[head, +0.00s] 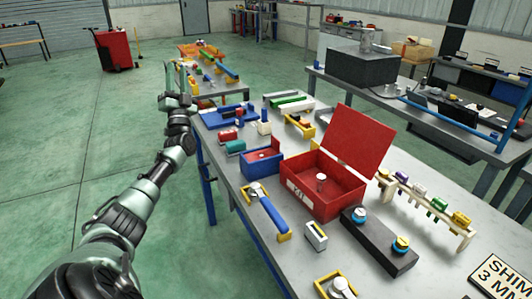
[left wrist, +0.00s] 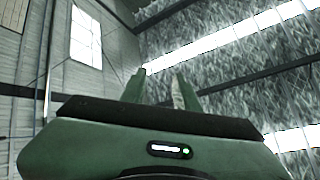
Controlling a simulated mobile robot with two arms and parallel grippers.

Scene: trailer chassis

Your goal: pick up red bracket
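My left gripper (head: 176,76) points upward beside the left edge of the workbench, over the floor. In the left wrist view its two fingers (left wrist: 161,90) stand apart with nothing between them, against the roof. A small red piece (head: 228,134) lies on the near workbench, behind a teal piece; I cannot tell for sure that it is the red bracket. The gripper is apart from it, to its upper left in the picture. My right gripper is not in view.
The workbench (head: 433,262) holds an open red box (head: 341,198), a blue box (head: 262,168), a blue-handled tool (head: 272,214), a dark block (head: 379,243) and a cream rack (head: 424,206). A red cabinet (head: 115,48) stands far back. Green floor (head: 60,150) at left is clear.

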